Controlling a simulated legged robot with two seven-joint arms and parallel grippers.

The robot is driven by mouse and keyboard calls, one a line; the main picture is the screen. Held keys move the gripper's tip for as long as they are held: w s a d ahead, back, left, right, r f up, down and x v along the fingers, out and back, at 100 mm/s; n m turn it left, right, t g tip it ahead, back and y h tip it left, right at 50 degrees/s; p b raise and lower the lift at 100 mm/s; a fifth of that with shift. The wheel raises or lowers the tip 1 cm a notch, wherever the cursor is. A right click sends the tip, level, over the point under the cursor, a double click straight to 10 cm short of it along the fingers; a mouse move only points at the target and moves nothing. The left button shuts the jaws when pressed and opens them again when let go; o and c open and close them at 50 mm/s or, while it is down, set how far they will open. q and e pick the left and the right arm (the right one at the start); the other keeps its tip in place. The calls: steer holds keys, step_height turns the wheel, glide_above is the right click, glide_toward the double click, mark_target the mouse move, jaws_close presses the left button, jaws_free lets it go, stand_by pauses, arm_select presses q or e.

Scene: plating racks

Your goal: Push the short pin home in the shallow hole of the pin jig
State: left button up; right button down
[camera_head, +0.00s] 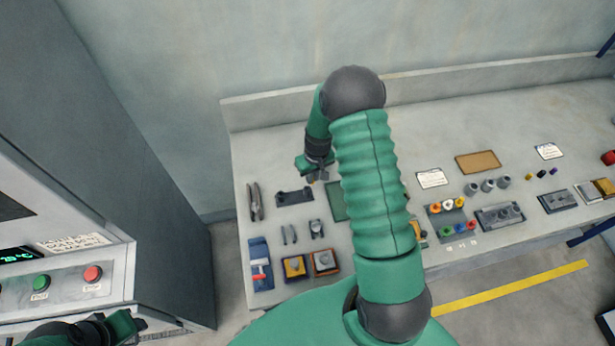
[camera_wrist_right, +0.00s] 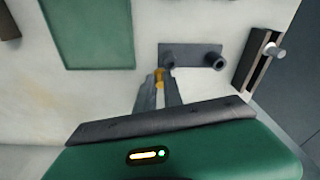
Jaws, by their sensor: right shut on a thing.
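The pin jig is a dark grey plate with two raised round bosses. It lies on the bench left of the green mat in the head view (camera_head: 290,198) and shows at top centre in the right wrist view (camera_wrist_right: 193,53). My right gripper (camera_head: 316,177) is above the jig's right end. In the wrist view its fingers (camera_wrist_right: 159,88) are shut on a small brass-coloured pin (camera_wrist_right: 159,75), close to the left boss. I cannot tell whether the pin is in a hole. Part of my left gripper (camera_head: 122,325) shows at the lower left, its fingers unclear.
The green mat (camera_wrist_right: 88,32) lies beside the jig. A dark slotted fixture with a silver knob (camera_wrist_right: 257,60) stands on its other side. Small blocks (camera_head: 325,262) sit nearer the bench's front edge. My right arm hides the bench's middle.

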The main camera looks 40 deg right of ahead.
steer(key=shift+d, duration=0.15)
steer(key=shift+a, duration=0.2)
steer(key=shift+r, duration=0.15)
steer(key=shift+a+r, duration=0.1)
steer(key=shift+a, duration=1.2)
steer(key=shift+d, duration=0.7)
steer(key=shift+a+r, duration=0.25)
steer(key=shift+a, duration=0.05)
steer(key=shift+d+f+b, duration=0.35)
steer(key=shift+f+b, duration=0.1)
steer(key=shift+f, duration=0.15)
steer(key=shift+a+r, duration=0.2)
steer(key=shift+r, duration=0.2)
arm_select(q)
steer(key=shift+a+f, duration=0.3)
steer(key=shift+a, duration=0.65)
